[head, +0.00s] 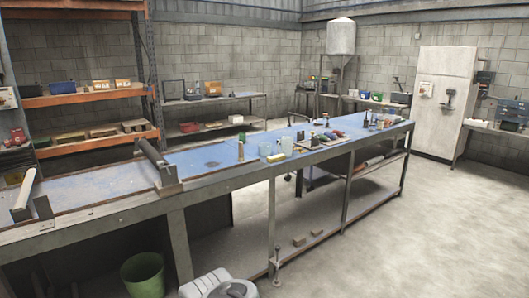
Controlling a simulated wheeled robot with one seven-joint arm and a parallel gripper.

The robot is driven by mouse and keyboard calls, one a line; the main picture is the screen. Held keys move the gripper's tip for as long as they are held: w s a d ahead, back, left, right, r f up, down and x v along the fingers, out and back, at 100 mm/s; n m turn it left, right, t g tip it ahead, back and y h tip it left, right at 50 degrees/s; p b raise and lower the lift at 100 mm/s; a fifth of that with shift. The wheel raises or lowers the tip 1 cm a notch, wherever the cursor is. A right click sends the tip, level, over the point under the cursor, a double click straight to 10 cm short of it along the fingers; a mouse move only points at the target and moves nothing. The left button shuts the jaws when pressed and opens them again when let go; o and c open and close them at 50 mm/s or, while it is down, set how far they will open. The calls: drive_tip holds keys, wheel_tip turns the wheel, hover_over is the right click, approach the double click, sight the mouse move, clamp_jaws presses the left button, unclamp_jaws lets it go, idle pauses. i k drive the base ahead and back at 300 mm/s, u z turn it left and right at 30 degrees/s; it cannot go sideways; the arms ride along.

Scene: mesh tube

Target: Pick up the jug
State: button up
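A pale, translucent vessel (286,146) stands upright on the blue top of the long workbench, right of the picture's middle. It looks like the jug, but it is too small to make out a handle or spout. A smaller greenish cup-like vessel (265,149) stands just left of it. My gripper is not in view; only a rounded white and grey part of my own body shows at the bottom edge.
The long workbench (110,210) crosses the view, with rollers on its left part and several small items farther right. A green bucket (143,275) stands on the floor at lower left. Orange shelving (90,98) is behind. Open floor (430,220) lies to the right.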

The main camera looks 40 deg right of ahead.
sight(287, 142)
drive_tip(key=z, duration=1.7)
drive_tip(key=i, duration=0.85)
drive_tip(key=z, duration=0.35)
drive_tip(key=i, duration=1)
drive_tip(key=u, duration=0.75)
drive_tip(key=i, duration=0.8)
drive_tip(key=u, duration=1.2)
drive_tip(key=i, duration=0.75)
drive_tip(key=u, duration=0.05)
